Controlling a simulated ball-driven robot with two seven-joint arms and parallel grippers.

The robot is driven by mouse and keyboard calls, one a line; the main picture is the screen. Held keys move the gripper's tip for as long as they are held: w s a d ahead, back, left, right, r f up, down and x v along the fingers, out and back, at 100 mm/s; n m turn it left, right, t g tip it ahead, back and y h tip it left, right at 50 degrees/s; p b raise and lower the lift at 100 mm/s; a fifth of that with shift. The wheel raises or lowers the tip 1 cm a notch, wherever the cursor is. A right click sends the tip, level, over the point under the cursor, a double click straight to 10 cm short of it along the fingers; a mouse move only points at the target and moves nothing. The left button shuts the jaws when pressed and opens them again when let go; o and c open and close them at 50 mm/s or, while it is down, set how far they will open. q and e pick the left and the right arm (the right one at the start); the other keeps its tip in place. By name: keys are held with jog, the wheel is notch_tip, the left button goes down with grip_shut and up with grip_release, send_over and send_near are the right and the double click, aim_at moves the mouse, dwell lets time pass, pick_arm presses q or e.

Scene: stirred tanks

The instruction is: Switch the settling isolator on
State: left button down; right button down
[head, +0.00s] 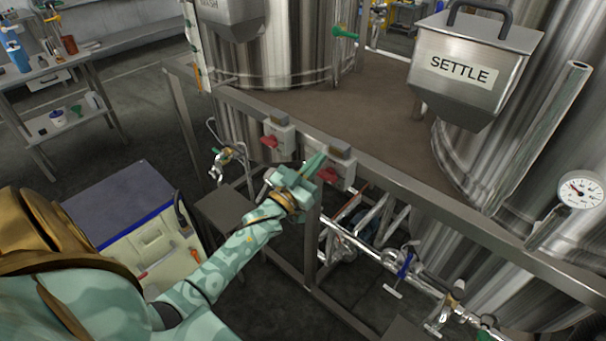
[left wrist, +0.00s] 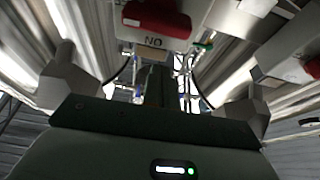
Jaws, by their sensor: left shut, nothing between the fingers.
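Two grey isolator boxes sit on the frame rail in the head view, a left one (head: 281,132) with a red handle (head: 270,142) and a right one (head: 343,170) with a red handle (head: 327,175). I cannot read which is the settling isolator; the right one is nearer the hopper marked SETTLE. My left gripper (head: 316,163) is shut and empty, close beside the right box's handle; I cannot tell whether they touch. In the left wrist view a red handle (left wrist: 155,19) lies crosswise beside lettering that reads as an upside-down ON. My right gripper is out of view.
The SETTLE hopper (head: 462,70) stands at the upper right by steel tanks. A pressure gauge (head: 581,190) is at the right. A blue-lidded chest (head: 125,205) stands at the left.

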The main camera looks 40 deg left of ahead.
pick_arm(q)
notch_tip(320, 180, down, 4)
jog(key=shift+s+b, duration=0.15)
jog(key=shift+b, duration=0.35)
jog(key=shift+a+f+n+y+p, duration=0.1)
jog(key=shift+n+y+p, duration=0.85)
jog(key=shift+n, duration=0.85)
notch_tip(320, 180, down, 2)
jog(key=n+g+y+p, duration=0.1)
jog(key=n+p, duration=0.1)
jog(key=n, duration=0.3)
jog(key=n+g+y+p, duration=0.1)
jog(key=n+y+p, duration=0.1)
jog(key=n, duration=0.4)
jog(key=n+g+y+p, duration=0.2)
jog(key=n+p, duration=0.2)
jog(key=n, duration=0.2)
jog(key=shift+f, duration=0.25)
